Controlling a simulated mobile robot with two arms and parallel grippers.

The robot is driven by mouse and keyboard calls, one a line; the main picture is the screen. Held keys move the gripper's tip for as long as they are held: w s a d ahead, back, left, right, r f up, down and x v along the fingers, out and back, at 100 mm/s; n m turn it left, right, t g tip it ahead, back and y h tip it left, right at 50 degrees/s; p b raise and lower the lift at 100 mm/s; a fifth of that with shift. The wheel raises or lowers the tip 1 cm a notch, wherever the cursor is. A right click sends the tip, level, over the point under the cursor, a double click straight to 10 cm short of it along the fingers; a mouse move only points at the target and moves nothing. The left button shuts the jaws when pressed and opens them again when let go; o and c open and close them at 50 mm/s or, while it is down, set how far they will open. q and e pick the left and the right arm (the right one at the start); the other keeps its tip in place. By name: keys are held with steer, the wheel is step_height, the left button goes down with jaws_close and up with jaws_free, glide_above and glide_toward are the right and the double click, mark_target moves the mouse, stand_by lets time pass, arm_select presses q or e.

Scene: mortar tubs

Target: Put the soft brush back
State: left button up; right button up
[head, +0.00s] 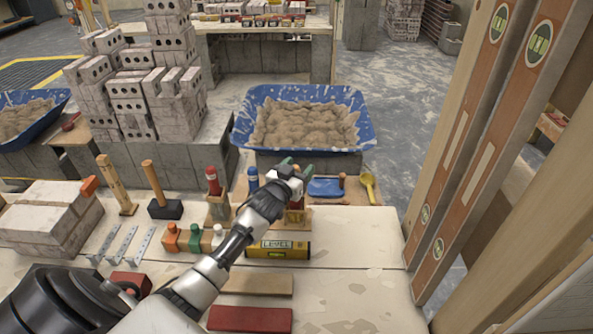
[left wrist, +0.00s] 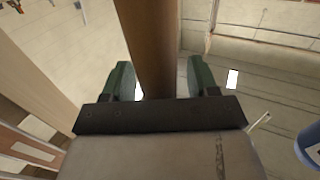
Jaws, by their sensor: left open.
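My left gripper (head: 286,168) is open above the far side of the work table, over a wooden holder at the right end of a row. In the left wrist view its two green fingers (left wrist: 160,80) stand apart, with a brown wooden piece between them. A gap shows beside it, and I cannot tell whether this is the soft brush's handle. A red-handled tool (head: 212,180) and a blue-handled tool (head: 252,180) stand upright in holders to the left. The gripper and arm hide much of the rightmost holder. My right gripper is not in view.
A blue mortar tub (head: 365,130) stands behind the table. A blue float (head: 325,187) and yellow scoop (head: 369,183) lie to the right. Tall levels (head: 485,130) lean at right.

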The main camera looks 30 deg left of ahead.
arm_select(q)
steer(key=s, duration=1)
steer(key=shift+s+d, duration=0.4)
steer(key=shift+d, duration=0.05)
